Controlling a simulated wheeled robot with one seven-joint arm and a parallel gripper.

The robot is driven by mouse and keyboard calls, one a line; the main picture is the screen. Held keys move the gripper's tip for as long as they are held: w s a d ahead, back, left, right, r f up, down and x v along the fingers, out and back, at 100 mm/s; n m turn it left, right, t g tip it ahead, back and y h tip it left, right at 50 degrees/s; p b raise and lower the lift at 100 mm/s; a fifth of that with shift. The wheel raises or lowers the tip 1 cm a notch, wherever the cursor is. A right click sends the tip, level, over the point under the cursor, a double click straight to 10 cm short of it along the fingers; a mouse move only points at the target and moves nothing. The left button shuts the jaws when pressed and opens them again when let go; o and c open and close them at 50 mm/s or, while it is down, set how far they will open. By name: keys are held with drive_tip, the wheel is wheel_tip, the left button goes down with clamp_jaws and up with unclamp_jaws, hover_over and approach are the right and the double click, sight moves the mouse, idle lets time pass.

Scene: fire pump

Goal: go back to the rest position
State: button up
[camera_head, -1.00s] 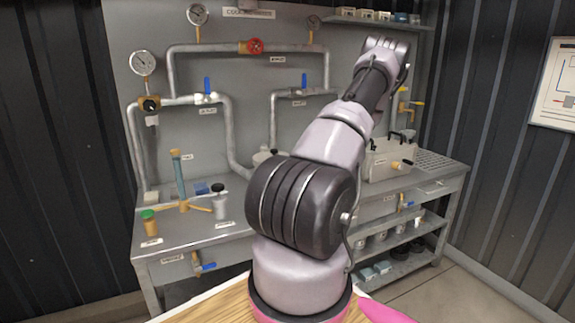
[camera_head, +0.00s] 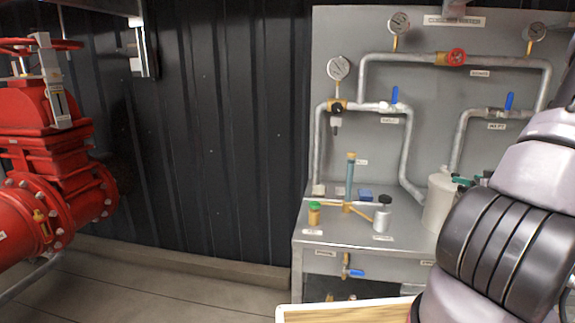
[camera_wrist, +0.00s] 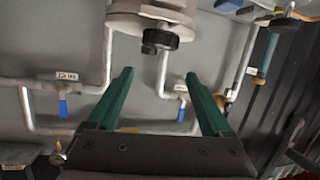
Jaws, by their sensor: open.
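My gripper (camera_wrist: 161,103) shows in the wrist view as two green fingers spread apart with nothing between them. It is open and empty. A white-grey container with a black knob (camera_wrist: 160,38) is beyond the fingertips, apart from them. In the head view my arm fills the lower right. Green finger parts (camera_head: 470,181) show at the right, partly hidden behind my arm, beside a white container (camera_head: 440,200) on the bench. The rest of my gripper is hidden there.
A large red pump valve (camera_head: 45,150) is at the left. The floor (camera_head: 150,285) between them is clear.

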drive_tip(key=s+a+r+m+g+h, duration=0.1)
drive_tip(key=a+r+g, duration=0.2)
drive_tip(key=a+r, duration=0.55)
drive_tip(key=a+r+m+g+h, duration=0.2)
drive_tip(key=a+r, duration=0.4)
drive_tip(key=r, duration=0.5)
drive_tip(key=s+a+r+g+y, duration=0.1)
drive_tip(key=s+a+r+y, duration=0.2)
drive_tip(key=s+a, duration=0.8)
drive_tip(key=s+a+r+m+g+y, duration=0.1)
drive_tip(key=s+a+r+g+y, duration=0.1)
drive_tip(key=s+a, duration=0.9)
wheel_tip(320, 180, up, 2)
drive_tip(key=shift+s+a+r+y, duration=0.15)
drive_tip(key=shift+s+a+y, duration=0.35)
drive_tip(key=shift+a, duration=0.6)
drive_tip(key=shift+w, duration=0.2)
